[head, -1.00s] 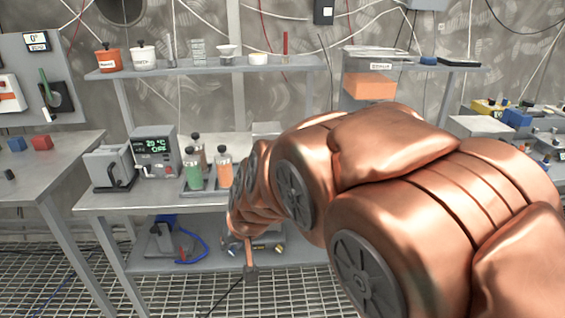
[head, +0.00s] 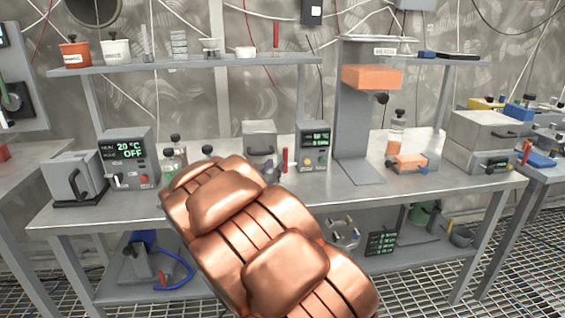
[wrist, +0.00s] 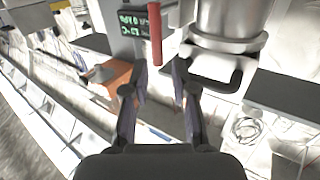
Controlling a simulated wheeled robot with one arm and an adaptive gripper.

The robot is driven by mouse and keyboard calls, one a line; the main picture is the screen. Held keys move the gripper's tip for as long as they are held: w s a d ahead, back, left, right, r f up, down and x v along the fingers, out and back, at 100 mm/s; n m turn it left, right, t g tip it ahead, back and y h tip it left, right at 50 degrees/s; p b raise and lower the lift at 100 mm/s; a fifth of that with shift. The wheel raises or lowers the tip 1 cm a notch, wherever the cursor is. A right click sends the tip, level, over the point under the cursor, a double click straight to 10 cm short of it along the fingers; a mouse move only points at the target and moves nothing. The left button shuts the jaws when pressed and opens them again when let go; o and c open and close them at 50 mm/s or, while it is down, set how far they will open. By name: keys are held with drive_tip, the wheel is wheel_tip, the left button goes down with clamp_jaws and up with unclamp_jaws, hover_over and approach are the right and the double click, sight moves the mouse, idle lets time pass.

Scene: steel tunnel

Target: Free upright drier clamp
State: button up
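A grey box-shaped unit (head: 260,138) with a dark handle stands on the bench. A red upright rod (head: 285,160) is beside it, left of a display unit (head: 314,146). I cannot tell for sure which part is the drier clamp. In the wrist view the red rod (wrist: 155,28) stands just beyond my gripper (wrist: 160,75), with a black handle (wrist: 215,84) to its right. The fingers are apart with nothing between them.
A tall stand with an orange block (head: 371,77) is to the right. A 20 °C OFF unit (head: 128,157) and a handled box (head: 75,178) are left. A shelf (head: 180,67) runs above.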

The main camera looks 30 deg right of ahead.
sight(284, 157)
drive_tip(key=shift+x, duration=4)
drive_tip(key=shift+s+d, duration=0.1)
drive_tip(key=shift+s, duration=0.1)
clamp_jaws()
